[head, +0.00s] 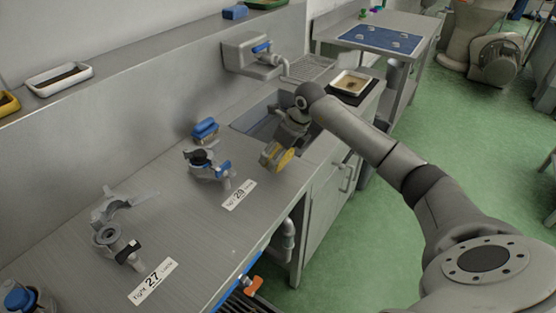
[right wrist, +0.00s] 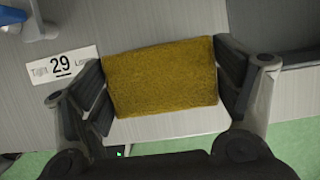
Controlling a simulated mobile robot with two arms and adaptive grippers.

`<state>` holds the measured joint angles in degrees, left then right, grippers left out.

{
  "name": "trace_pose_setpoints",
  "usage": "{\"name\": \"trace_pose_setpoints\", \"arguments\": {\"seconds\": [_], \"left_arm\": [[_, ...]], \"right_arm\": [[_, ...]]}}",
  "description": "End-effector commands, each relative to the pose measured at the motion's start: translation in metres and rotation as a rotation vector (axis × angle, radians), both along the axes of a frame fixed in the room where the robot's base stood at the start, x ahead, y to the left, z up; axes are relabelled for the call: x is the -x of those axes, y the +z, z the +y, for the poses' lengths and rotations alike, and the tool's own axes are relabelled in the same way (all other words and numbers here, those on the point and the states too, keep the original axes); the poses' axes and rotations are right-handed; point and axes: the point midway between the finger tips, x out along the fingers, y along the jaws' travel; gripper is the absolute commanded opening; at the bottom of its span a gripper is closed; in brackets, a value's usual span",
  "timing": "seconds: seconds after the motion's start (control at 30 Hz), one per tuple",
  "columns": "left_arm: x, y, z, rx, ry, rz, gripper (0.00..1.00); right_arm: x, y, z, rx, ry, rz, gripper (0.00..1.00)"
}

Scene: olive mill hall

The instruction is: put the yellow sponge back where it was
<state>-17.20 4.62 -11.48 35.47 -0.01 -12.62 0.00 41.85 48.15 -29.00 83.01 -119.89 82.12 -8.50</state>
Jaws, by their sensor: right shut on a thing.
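The yellow sponge (right wrist: 160,78) is between the two fingers of my right gripper (right wrist: 165,95) in the right wrist view, with a finger against each side. In the head view my right gripper (head: 283,150) holds the sponge (head: 279,157) over the counter's front part, just left of the sink (head: 262,118). Whether the sponge touches the counter (head: 130,209) cannot be told. My left gripper is not in view.
Metal clamp fittings (head: 207,165) and (head: 110,235) stand on the counter beside labels 29 (head: 239,194) and 27 (head: 153,281). A tray (head: 351,83) stands right of the sink. Shelf trays (head: 59,79) line the wall.

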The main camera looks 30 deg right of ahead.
Motion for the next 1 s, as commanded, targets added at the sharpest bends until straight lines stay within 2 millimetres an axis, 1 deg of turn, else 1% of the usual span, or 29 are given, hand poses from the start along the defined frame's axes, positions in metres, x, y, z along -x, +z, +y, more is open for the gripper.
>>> {"name": "trace_pose_setpoints", "arguments": {"seconds": [0.03, 0.13, 0.23, 0.57, 0.6, 0.7, 0.73, 1.0], "left_arm": [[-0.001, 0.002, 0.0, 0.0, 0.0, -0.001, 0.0], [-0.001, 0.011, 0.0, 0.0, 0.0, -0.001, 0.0], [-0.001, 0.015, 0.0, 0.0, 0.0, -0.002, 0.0], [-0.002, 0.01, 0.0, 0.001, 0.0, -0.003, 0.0], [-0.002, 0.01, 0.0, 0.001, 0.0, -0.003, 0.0], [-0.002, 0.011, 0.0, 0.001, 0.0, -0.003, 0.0], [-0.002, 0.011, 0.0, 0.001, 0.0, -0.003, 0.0], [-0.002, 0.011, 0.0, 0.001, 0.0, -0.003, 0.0]], "right_arm": [[-0.002, -0.004, -0.001, -0.002, -0.001, 0.003, 0.62], [0.0, -0.019, 0.0, -0.002, 0.0, 0.007, 0.62], [-0.001, -0.031, -0.001, -0.001, 0.0, 0.004, 0.62], [-0.002, -0.036, -0.001, 0.0, 0.0, 0.001, 0.62], [-0.002, -0.037, -0.001, 0.001, 0.001, 0.001, 0.85], [-0.002, -0.036, -0.001, 0.0, 0.0, 0.001, 0.98], [-0.002, -0.036, -0.001, 0.0, 0.0, 0.001, 1.0], [-0.002, -0.035, -0.001, 0.0, 0.0, 0.001, 1.0]]}}
